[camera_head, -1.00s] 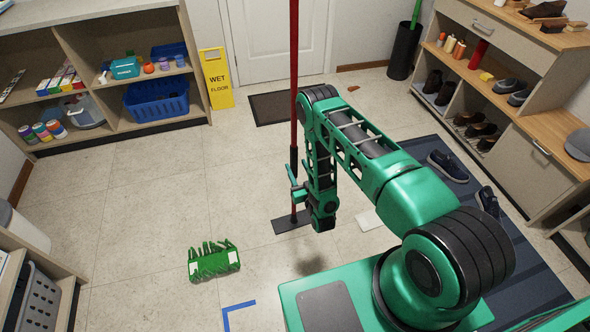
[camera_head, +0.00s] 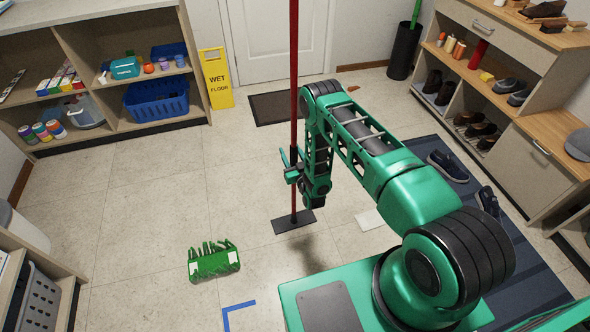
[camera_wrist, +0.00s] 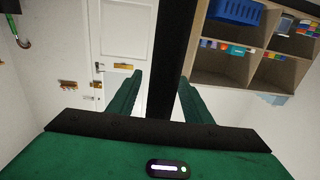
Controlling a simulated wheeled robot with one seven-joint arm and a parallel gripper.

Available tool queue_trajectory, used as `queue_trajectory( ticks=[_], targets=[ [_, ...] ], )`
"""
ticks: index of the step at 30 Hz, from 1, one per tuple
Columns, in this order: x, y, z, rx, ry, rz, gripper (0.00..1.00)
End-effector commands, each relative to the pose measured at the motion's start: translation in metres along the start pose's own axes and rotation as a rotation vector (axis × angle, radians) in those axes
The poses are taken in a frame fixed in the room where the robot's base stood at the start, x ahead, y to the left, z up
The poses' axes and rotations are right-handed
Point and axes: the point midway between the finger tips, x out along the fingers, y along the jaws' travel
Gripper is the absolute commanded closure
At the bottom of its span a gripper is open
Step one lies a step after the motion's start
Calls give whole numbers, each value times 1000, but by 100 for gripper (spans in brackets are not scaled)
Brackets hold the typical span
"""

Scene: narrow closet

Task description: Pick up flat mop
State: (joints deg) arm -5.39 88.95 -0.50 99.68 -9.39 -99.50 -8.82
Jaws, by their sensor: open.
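The flat mop (camera_head: 294,100) stands upright in the head view, with a long red handle and a dark flat head (camera_head: 293,222) on the tiled floor. My gripper (camera_head: 288,164) is at the lower part of the handle, above the mop head, with its fingers reaching to the handle. In the wrist view the handle (camera_wrist: 172,50) shows as a dark bar running between the two green fingers of my gripper (camera_wrist: 160,95). The fingers are open, with a gap visible on the left side of the handle. Contact with the handle cannot be told.
A yellow wet-floor sign (camera_head: 216,80) and open shelves (camera_head: 90,130) stand at back left. A green brush-like object (camera_head: 213,262) lies on the floor at front left. A shoe cabinet (camera_head: 520,160) and blue mat (camera_head: 520,262) are on the right. The left-middle floor is clear.

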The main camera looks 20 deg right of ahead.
Motion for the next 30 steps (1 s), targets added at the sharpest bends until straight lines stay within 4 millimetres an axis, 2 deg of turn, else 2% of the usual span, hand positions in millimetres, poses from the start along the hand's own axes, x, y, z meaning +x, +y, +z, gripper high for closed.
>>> queue_trajectory(
  ticks=[3,8,9,20,23,28,30],
  targets=[
    [0,0,0,0,0,0,57],
    [0,0,0,0,0,0,95],
    [0,0,0,0,0,0,100],
    [0,0,-4,0,1,0,100],
    [0,-1,-13,0,2,-1,100],
    [1,-1,-42,-1,3,-1,100],
    [-4,-14,-50,3,0,-1,100]
  ],
)
